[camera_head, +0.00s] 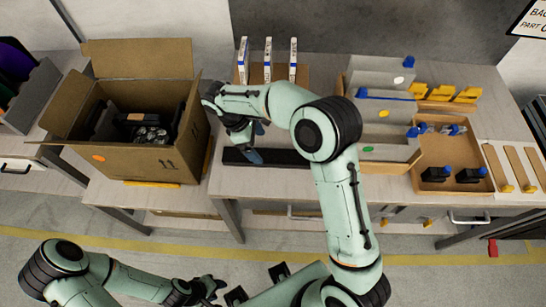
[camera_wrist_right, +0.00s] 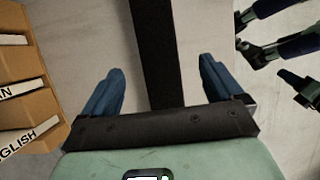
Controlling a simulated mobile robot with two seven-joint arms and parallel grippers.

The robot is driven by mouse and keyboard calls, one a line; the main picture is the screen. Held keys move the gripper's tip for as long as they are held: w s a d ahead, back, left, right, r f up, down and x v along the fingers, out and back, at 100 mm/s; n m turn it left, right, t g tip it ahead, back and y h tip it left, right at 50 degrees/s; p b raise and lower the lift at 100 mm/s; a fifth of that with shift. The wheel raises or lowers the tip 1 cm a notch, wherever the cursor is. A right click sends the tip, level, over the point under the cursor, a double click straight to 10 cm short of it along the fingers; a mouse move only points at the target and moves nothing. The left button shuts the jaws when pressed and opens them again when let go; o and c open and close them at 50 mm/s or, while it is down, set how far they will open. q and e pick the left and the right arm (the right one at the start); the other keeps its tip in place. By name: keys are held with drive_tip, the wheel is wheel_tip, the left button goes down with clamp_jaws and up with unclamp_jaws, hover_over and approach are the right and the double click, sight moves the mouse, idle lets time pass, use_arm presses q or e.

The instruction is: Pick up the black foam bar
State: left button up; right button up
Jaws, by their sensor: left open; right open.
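The black foam bar (camera_head: 290,159) lies flat along the front of the table, left of the grey bins. It also shows in the right wrist view (camera_wrist_right: 157,45), running away between my fingers. My right gripper (camera_head: 256,145) is open over the bar's left part, with its blue fingers on either side. In the wrist view, the right gripper (camera_wrist_right: 160,85) has clear gaps between each finger and the bar. I cannot tell its exact height above the table. My left gripper (camera_head: 214,288) is low at the front, over the floor, away from the bar, with its jaws apart.
An open cardboard box (camera_head: 128,155) with dark items stands left of the bar. A brown rack (camera_head: 255,73) with white-and-blue upright pieces is behind. Grey bins (camera_head: 388,148) and a brown tray (camera_head: 430,150) with black parts stand to the right.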

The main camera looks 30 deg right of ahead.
sight(266, 155)
drive_tip(key=x, duration=0.7)
drive_tip(key=shift+w+f, duration=0.15)
drive_tip(key=c, duration=1.1)
